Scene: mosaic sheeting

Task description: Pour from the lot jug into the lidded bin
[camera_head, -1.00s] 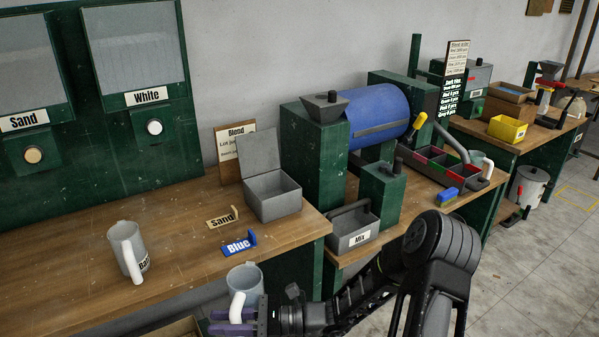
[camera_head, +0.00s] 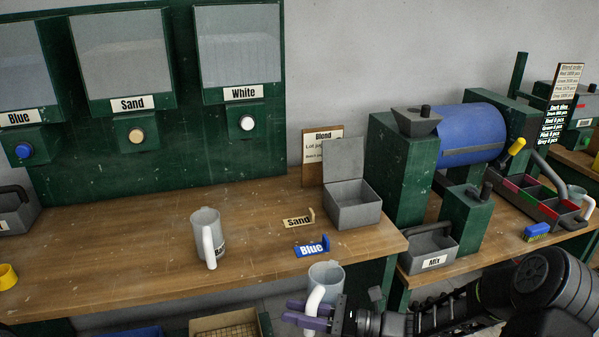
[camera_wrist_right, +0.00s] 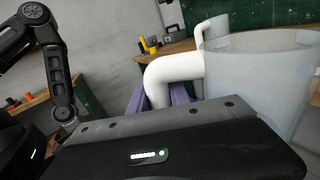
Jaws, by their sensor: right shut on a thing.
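My right gripper (camera_head: 306,314) is shut on the white handle of a translucent grey jug (camera_head: 326,277), held upright just off the bench's front edge. In the right wrist view the purple fingers (camera_wrist_right: 168,98) grip the handle and the clear jug wall (camera_wrist_right: 268,85) fills the right side. The jug's label and contents cannot be seen. The grey lidded bin (camera_head: 352,208) stands on the bench at its right end, behind the jug, with its lid (camera_head: 343,160) raised upright. A similar jug (camera_head: 205,228) with a partly hidden label stands on the bench. My left gripper is not in view.
Sand (camera_head: 298,220) and Blue (camera_head: 311,247) tags lie between the held jug and the bin. A Blend sign (camera_head: 312,160) stands behind the bin. A green machine with a blue drum (camera_head: 475,130) and a Mix bin (camera_head: 428,245) are at right.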

